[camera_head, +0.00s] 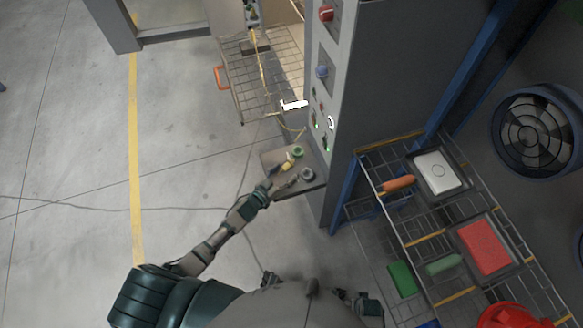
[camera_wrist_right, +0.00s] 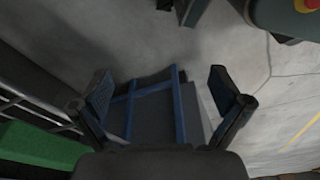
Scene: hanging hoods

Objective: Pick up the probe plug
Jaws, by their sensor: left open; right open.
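A small shelf (camera_head: 268,158) juts out from the grey panel cabinet in the head view. A small yellow piece (camera_head: 288,163), which looks like the probe plug, lies on it beside a green ring (camera_head: 298,152). A grey ring (camera_head: 307,174) sits near the shelf's right edge. My left gripper (camera_head: 283,177) is open, at the shelf just below the yellow piece. Contact between them cannot be told at this size. My right gripper (camera_wrist_right: 160,83) is open and empty in the right wrist view, with its fingers wide apart.
The cabinet (camera_head: 343,85) carries a red knob (camera_head: 326,13), a blue knob (camera_head: 322,72) and cables. The floor (camera_head: 70,150) at left is clear.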

